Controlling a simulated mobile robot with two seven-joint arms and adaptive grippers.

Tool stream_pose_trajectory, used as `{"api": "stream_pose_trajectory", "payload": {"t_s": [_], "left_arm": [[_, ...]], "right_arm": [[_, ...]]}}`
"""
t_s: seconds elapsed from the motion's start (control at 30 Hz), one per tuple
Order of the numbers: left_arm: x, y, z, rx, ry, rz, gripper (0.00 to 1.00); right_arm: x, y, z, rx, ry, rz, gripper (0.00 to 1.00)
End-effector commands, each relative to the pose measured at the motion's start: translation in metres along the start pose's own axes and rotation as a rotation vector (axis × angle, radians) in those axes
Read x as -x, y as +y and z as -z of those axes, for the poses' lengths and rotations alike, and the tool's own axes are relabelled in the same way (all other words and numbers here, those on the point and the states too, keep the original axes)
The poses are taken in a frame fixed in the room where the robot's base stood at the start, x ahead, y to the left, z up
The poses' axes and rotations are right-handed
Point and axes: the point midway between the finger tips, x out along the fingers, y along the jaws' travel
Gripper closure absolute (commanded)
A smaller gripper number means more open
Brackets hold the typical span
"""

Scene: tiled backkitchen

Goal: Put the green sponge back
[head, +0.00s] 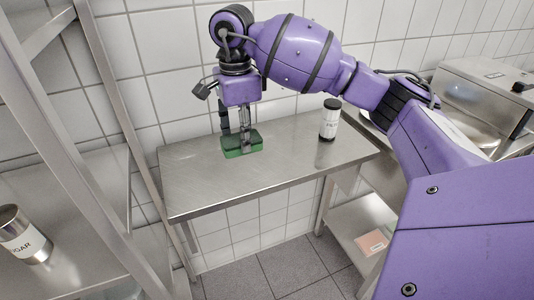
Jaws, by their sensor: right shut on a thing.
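The green sponge (242,146) is a small green block with a darker top. It is at the left-back part of the steel table (200,195) in the head view. My right gripper (243,138) points down from above and is shut on the sponge. The fingers hide part of its top and front. I cannot tell whether the sponge rests on the table or is just above it. My left gripper is not in view.
A white canister with a black lid (329,119) stands on the table right of the sponge. A sugar tin (22,236) sits on the metal shelf at left. A pinkish packet (373,242) lies on the lower shelf.

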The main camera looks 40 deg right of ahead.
Motion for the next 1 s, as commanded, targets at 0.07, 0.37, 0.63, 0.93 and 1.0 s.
{"api": "stream_pose_trajectory", "payload": {"t_s": [0.07,0.37,0.63,0.93,1.0], "left_arm": [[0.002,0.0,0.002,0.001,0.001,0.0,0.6],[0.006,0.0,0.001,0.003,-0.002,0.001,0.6],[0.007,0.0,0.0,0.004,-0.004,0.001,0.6],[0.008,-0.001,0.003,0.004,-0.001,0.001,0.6],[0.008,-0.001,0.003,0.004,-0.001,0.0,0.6]], "right_arm": [[-0.008,-0.01,0.018,-0.007,0.0,-0.002,0.78],[-0.056,-0.035,0.058,0.001,-0.002,-0.001,0.78],[-0.072,-0.042,0.069,0.001,-0.002,0.0,0.78],[-0.106,-0.044,0.072,0.003,-0.001,0.002,0.78],[-0.106,-0.044,0.072,0.003,-0.001,0.003,0.78]]}}
